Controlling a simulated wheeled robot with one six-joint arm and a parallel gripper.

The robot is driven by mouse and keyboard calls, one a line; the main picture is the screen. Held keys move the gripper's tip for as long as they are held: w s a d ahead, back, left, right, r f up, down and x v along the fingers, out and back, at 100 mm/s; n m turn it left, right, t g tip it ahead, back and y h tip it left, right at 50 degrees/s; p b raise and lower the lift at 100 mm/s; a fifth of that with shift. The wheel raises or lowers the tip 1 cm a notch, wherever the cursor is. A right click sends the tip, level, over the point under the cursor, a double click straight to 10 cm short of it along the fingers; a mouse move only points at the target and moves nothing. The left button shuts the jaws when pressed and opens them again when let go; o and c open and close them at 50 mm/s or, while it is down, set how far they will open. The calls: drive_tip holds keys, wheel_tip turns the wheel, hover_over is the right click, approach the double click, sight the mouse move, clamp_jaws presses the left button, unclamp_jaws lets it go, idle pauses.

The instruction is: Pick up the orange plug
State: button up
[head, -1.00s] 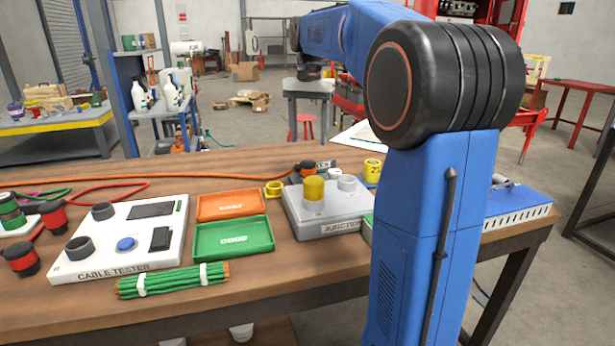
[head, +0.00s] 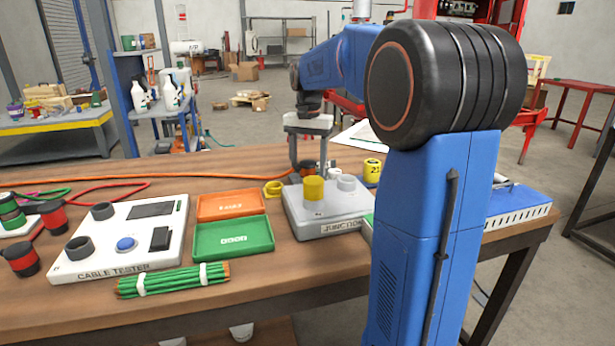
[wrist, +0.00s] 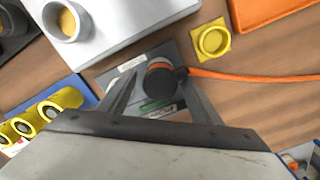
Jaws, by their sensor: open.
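The orange plug (wrist: 160,66) has an orange band and a dark body, with an orange cable running off to the right in the wrist view. It rests on or in a small grey labelled plate on the table. In the head view the plug (head: 307,168) shows partly, behind the junction box. My gripper (wrist: 160,90) is open, with its two fingers reaching down on either side of the plug's area. In the head view my gripper (head: 308,158) is above the plug. Whether the fingers touch the plug cannot be told.
The grey junction box (head: 325,222) with a yellow cap stands just in front. A yellow ring (wrist: 213,40) lies beside the plug, and a yellow reel (head: 372,170) stands to the right. Orange (head: 231,204) and green (head: 233,240) trays and the cable tester (head: 120,245) are left.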

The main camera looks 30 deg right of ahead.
sight(308, 162)
drive_tip(key=c, duration=1.3)
drive_tip(key=shift+o, duration=0.2)
drive_tip(key=shift+r, duration=0.1)
wheel_tip(308, 162, up, 10)
drive_tip(key=shift+f, duration=0.1)
